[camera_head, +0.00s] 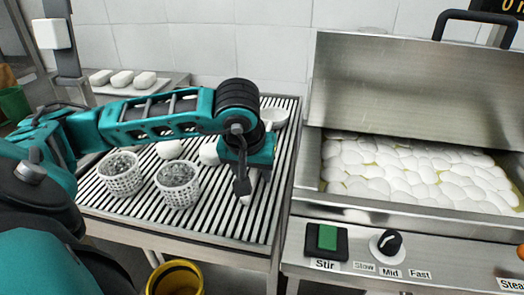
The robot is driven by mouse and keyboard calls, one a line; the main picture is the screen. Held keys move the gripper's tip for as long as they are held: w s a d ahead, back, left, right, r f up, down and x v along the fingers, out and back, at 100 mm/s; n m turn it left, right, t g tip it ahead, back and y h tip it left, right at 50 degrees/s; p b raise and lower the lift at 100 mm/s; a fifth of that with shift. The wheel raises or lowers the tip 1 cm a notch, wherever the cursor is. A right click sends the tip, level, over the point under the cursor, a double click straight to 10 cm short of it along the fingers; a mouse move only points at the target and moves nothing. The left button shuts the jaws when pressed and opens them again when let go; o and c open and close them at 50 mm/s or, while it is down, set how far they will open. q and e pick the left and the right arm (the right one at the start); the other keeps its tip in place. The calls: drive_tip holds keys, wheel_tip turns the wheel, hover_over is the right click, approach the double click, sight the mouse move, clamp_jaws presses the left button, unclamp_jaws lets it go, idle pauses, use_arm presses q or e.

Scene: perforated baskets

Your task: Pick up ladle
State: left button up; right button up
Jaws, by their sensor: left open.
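My left gripper (241,188) is open and points down over the slatted rack, with its dark fingertips close to the slats. A narrow pale piece (249,183) shows right beside the fingers; it may be part of the ladle, but the arm hides most of it. A white rounded bowl shape (275,114) sits behind the wrist at the rack's back right. I cannot tell whether it is the ladle's bowl or a separate dish. I cannot tell whether the fingers touch the pale piece. My right gripper is out of view.
Two white perforated baskets (120,184) (179,195) with grey contents stand left of the gripper on the slatted rack (225,222). White rounded lumps (170,149) lie behind them. A steel cooker (410,65) with an open lid stands right. A yellow bucket (175,283) is below.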

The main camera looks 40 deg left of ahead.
use_arm(q)
drive_tip(key=shift+c, duration=0.4)
clamp_jaws()
